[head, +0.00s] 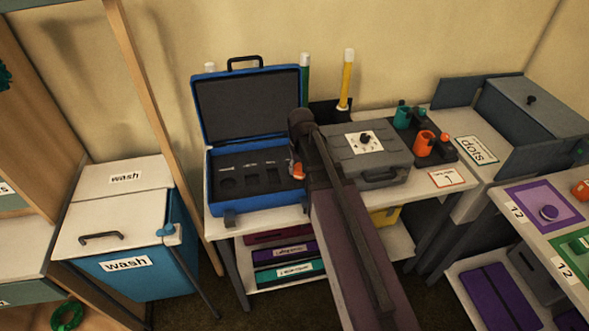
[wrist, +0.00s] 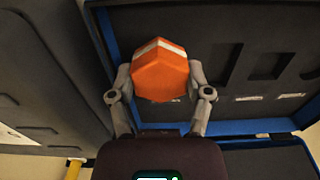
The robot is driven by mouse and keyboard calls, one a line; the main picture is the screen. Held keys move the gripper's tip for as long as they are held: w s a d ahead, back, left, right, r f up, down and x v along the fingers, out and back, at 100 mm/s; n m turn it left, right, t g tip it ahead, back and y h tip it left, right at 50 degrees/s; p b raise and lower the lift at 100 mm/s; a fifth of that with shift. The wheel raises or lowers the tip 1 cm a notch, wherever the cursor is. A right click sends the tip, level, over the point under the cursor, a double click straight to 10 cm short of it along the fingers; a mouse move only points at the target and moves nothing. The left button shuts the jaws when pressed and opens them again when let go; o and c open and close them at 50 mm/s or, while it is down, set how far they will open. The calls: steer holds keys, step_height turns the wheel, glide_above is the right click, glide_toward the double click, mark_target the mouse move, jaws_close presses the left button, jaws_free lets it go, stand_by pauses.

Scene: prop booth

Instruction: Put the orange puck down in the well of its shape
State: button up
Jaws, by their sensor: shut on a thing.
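The orange puck (wrist: 160,75), with a many-sided outline and a pale stripe, is between the two fingers of my gripper (wrist: 160,82), which is shut on it. In the head view the puck (head: 298,171) shows as a small orange patch beside the end of my arm, over the right side of the open blue case (head: 207,192). The case's dark foam (head: 240,196) has several cut wells, with small pale labels by them. Wells also show right of the puck in the wrist view (wrist: 264,64). Their exact shapes are hard to tell, and my arm may hide part of the foam.
The case's raised lid (head: 247,105) stands behind the foam. A closed grey case (head: 366,160) with a white dial plate is close on the right, then a dark holder with teal and orange cups (head: 425,143). A yellow-and-white post (head: 346,80) rises behind.

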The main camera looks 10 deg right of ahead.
mark_target(296, 164)
steer(key=shift+w+a+f, duration=0.1)
steer(key=shift+w, duration=0.65)
steer(key=shift+w+a+f, duration=0.1)
steer(key=shift+w, duration=0.65)
steer(key=shift+w, duration=0.1)
steer(key=shift+w, duration=0.25)
steer(key=shift+w+f+b, duration=0.35)
steer(key=shift+f+b, duration=0.55)
steer(key=shift+b, duration=0.15)
steer(key=shift+f+b, duration=0.9)
steer(key=shift+f+b, duration=0.35)
steer(key=o, duration=1.3)
steer(key=shift+r, duration=0.2)
step_height(296, 164, up, 12)
steer(key=p, duration=1.2)
steer(key=shift+r+p, duration=0.2)
steer(key=shift+p, duration=0.2)
